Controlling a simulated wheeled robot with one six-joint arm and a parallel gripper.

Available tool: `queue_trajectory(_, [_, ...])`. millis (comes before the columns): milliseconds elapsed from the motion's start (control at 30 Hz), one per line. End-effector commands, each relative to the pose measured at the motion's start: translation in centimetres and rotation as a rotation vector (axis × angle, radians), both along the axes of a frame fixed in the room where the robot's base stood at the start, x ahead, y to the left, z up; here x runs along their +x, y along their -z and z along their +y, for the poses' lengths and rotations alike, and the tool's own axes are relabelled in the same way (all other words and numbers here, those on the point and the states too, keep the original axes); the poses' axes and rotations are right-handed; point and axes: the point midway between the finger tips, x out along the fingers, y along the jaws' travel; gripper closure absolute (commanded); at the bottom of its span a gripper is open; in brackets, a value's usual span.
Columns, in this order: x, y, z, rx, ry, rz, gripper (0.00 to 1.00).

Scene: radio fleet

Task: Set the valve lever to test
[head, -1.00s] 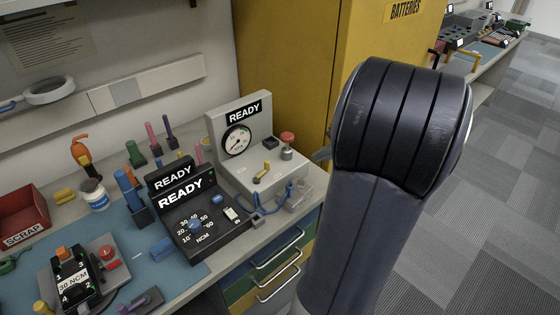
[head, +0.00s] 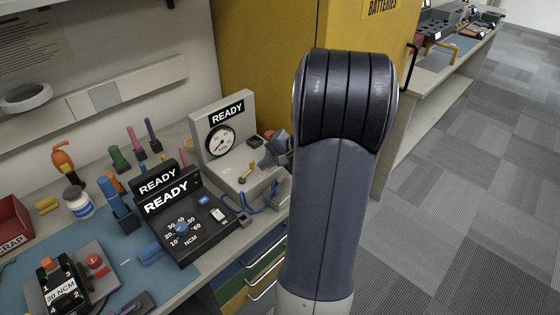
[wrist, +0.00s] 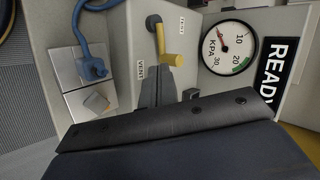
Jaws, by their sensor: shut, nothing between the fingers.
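The yellow valve lever (head: 246,172) is on the pale gauge fixture (head: 230,104), below the dial. In the wrist view the lever (wrist: 172,60) runs from a dark round pivot, between a VENT label (wrist: 141,71) and a second small label (wrist: 182,26) too small to read surely. My gripper (wrist: 160,75) is shut and empty, its dark fingers just below the lever's yellow grip. I cannot tell whether they touch. The dial (wrist: 229,48) and READY sign (wrist: 277,78) are right of the lever.
A blue hose (wrist: 91,45) runs left of the lever. A black READY torque unit (head: 192,232) stands beside the fixture, with a blue mat (head: 125,262) to its left. A yellow cabinet (head: 262,60) stands behind. Open carpet (head: 445,220) lies to the right.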

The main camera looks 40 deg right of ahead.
Motion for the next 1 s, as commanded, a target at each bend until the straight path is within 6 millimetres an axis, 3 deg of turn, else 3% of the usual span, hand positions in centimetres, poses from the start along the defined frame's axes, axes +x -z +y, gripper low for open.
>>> queue_trajectory(1000, [1.25, 0.04, 0.15, -0.001, -0.094, -0.001, 1.0])
